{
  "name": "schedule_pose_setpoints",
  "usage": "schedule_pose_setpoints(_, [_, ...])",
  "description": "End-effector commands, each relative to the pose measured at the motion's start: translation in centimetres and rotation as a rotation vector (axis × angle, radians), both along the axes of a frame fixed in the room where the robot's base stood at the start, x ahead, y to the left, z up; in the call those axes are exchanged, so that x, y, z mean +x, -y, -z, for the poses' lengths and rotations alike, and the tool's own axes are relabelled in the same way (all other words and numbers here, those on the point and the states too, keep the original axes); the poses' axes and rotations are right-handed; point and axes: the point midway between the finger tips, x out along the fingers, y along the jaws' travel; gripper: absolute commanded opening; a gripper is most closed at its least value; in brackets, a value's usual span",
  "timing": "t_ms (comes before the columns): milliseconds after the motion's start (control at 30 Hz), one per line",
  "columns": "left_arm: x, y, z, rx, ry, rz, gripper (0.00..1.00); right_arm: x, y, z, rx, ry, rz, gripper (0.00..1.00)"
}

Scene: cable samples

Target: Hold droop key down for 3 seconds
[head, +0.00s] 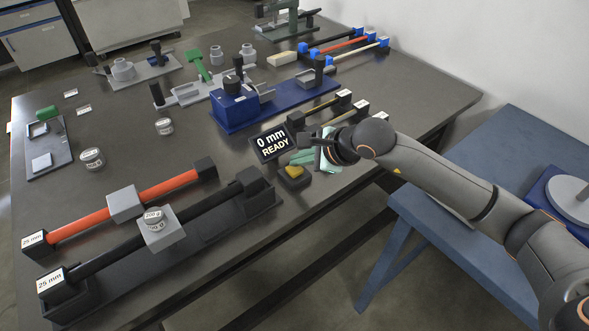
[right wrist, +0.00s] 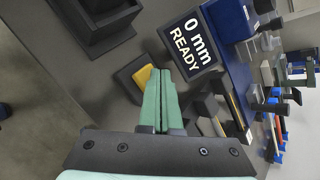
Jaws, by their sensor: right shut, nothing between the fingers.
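The droop key is most likely the yellow key (head: 293,171) on a small dark base, in front of the display (head: 272,144) reading "0 mm READY". The key also shows in the right wrist view (right wrist: 143,76), partly covered by my fingers, and the display is to its upper right (right wrist: 190,45). My right gripper (head: 300,158) is shut and empty, its green fingers close behind the key. In the right wrist view its fingertips (right wrist: 159,72) overlap the key's right edge. I cannot tell whether they touch it. My left gripper is not in view.
A black cable sample (head: 205,208) and a red one (head: 165,187) lie in holders at the front left. A blue fixture (head: 236,107) stands behind the display. Loose weights (head: 92,158) sit at left. A blue side table (head: 520,150) stands right of the bench.

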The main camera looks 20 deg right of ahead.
Motion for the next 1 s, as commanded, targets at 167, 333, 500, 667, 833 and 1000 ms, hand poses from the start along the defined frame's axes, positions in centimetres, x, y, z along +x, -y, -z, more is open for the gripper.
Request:
schedule_pose_setpoints(167, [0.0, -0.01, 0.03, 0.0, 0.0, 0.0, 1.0, 0.0, 0.01, -0.01, 0.0, 0.0, 0.0, 0.0])
schedule_pose_setpoints(333, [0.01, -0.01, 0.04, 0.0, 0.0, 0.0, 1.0, 0.0, 0.01, 0.01, 0.0, 0.0, 0.0, 0.0])
schedule_pose_setpoints(500, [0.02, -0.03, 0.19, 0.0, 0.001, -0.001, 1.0, 0.01, 0.01, 0.16, 0.0, 0.0, 0.0, 0.0])
schedule_pose_setpoints(667, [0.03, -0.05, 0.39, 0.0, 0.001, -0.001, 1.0, 0.0, 0.02, 0.34, 0.0, 0.0, 0.0, 0.0])
schedule_pose_setpoints(833, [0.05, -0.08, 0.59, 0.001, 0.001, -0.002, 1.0, 0.0, 0.02, 0.52, 0.0, 0.0, 0.0, 0.0])
schedule_pose_setpoints(1000, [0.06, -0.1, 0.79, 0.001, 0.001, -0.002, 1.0, 0.0, 0.02, 0.72, 0.0, 0.0, 0.0, 0.0])
